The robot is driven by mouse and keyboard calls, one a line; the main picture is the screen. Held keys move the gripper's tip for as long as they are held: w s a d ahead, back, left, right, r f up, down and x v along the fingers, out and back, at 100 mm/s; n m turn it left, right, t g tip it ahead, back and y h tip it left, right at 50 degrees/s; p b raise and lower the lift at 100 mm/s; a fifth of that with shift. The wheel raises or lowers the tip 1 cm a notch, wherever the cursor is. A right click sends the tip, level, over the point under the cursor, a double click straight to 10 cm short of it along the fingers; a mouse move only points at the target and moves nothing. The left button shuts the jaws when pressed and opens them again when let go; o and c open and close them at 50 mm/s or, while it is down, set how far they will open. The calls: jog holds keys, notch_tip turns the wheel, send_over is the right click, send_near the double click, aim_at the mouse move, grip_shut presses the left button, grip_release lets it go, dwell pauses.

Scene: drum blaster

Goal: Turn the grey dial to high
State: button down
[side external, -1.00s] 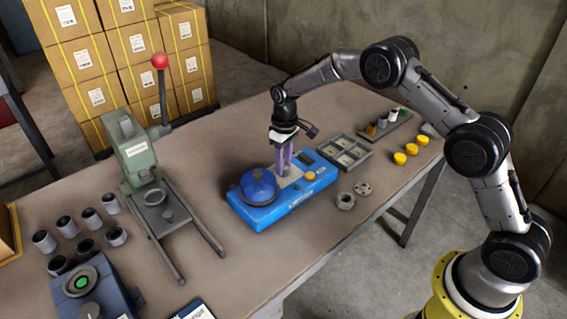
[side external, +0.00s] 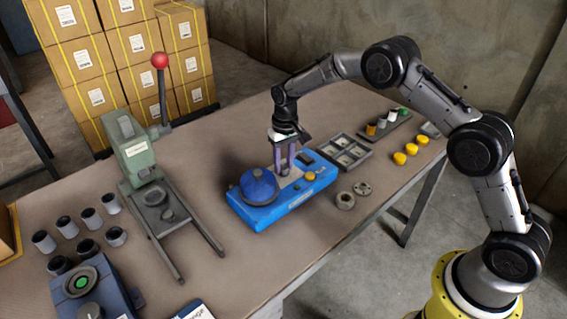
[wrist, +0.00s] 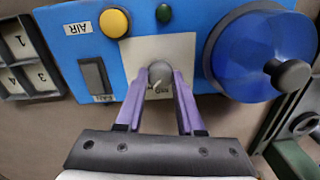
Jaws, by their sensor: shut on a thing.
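The grey dial (wrist: 161,71) sits on a pale square plate (wrist: 182,48) on the blue machine (side external: 253,216). My gripper (wrist: 161,80) is shut on the dial, with one purple finger on each side of it. In the side view my gripper (side external: 284,170) points straight down onto the machine and its fingers hide the dial. A pale pointer mark on the dial slants to the lower left in the wrist view. Lettering beside the dial is partly hidden and too small to read surely.
A blue dome (wrist: 262,45) with a dark knob stands beside the plate. A yellow button (wrist: 114,22), a green button (wrist: 164,13) and a black rocker switch (wrist: 95,78) are also close. A divided tray (side external: 345,152) lies behind; a green lever press (side external: 140,150) stands left.

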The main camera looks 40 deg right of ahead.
aim_at(285, 166)
jog(key=shift+r, duration=0.1)
jog(key=c, duration=0.5)
grip_release()
jog(key=r, duration=1.3)
jog(key=shift+d+r, duration=0.25)
jog(key=shift+r, duration=0.15)
